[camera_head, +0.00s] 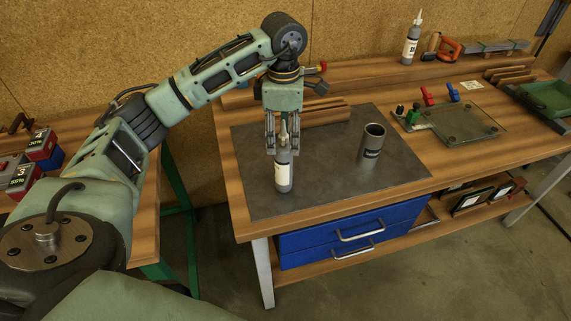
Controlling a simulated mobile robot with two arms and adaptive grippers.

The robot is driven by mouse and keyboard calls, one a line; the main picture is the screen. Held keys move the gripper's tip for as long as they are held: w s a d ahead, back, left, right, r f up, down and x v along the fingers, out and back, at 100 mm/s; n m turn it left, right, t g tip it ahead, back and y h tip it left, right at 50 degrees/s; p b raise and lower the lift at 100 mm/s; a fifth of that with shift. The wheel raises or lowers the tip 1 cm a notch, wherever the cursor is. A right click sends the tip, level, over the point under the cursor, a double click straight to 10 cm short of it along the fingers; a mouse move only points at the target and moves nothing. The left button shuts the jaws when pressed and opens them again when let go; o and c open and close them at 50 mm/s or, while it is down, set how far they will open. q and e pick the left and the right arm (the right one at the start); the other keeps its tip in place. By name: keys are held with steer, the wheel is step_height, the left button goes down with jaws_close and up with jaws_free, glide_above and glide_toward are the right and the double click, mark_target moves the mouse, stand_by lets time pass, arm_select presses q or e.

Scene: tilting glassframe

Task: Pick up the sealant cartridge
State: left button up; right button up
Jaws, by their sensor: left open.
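A sealant cartridge (283,174) stands upright on the dark mat (326,195) near its left side. It has a white label, a grey base and a pale pointed nozzle. My left gripper (282,151) points straight down over it, with its open fingers on either side of the nozzle and upper end. I cannot tell whether the fingers touch it. A second, similar cartridge (410,45) stands on the raised shelf at the back right. My right gripper is not in view.
A dark open cylinder (371,145) stands on the mat, right of the near cartridge. A glass plate with red, blue and green clamps (463,122) lies farther right. Wooden strips (325,114) lie behind the gripper. The mat's front right is clear.

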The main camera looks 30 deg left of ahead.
mark_target(284, 148)
arm_select(q)
step_height(284, 148, down, 4)
steer(key=shift+r+p, duration=0.15)
steer(key=shift+p, duration=0.7)
steer(key=shift+f, duration=0.45)
steer(key=shift+c, duration=0.9)
jaws_close()
steer(key=shift+r, duration=0.1)
